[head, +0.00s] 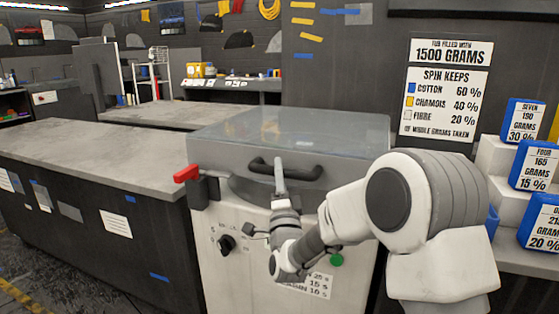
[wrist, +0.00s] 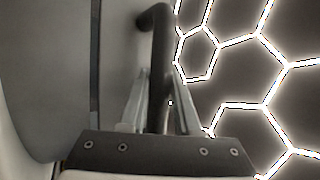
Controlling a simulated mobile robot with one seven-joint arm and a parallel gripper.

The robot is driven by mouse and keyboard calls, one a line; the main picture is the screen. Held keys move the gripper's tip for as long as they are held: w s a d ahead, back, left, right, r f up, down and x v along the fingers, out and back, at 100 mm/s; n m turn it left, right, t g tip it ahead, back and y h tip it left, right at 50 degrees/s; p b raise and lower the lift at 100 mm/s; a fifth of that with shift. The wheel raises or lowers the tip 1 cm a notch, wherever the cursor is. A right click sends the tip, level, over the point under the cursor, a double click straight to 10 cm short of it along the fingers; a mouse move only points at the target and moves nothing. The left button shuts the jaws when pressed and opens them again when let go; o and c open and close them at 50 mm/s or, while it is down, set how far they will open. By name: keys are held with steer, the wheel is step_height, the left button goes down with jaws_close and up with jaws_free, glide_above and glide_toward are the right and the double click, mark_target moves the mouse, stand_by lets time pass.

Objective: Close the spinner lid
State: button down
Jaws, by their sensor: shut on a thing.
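The spinner is a white cabinet (head: 218,270) in the middle of the head view. Its see-through grey lid (head: 300,128) lies about level across the top; I cannot tell whether a thin gap is left at the front. A black bow-shaped handle (head: 306,172) is on the lid's front. My gripper (head: 280,166) comes up from below and in front and is shut on this handle near its middle. In the wrist view the dark handle (wrist: 155,55) runs between the two fingers of my gripper (wrist: 160,85). The fingers partly hide the handle.
A red-topped latch or lever (head: 187,173) sticks out at the spinner's left front corner. A black knob (head: 227,243) and green button (head: 336,259) are on its front. A grey bench (head: 90,145) stands left; blue labelled blocks (head: 535,165) stand on white steps at right.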

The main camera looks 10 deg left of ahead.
steer(key=shift+w+d+f, duration=0.1)
steer(key=shift+f, duration=0.9)
steer(key=c, duration=0.6)
jaws_free()
steer(key=shift+w, duration=0.1)
steer(key=shift+r, duration=0.2)
steer(key=shift+s+f, duration=0.1)
steer(key=shift+s, duration=0.1)
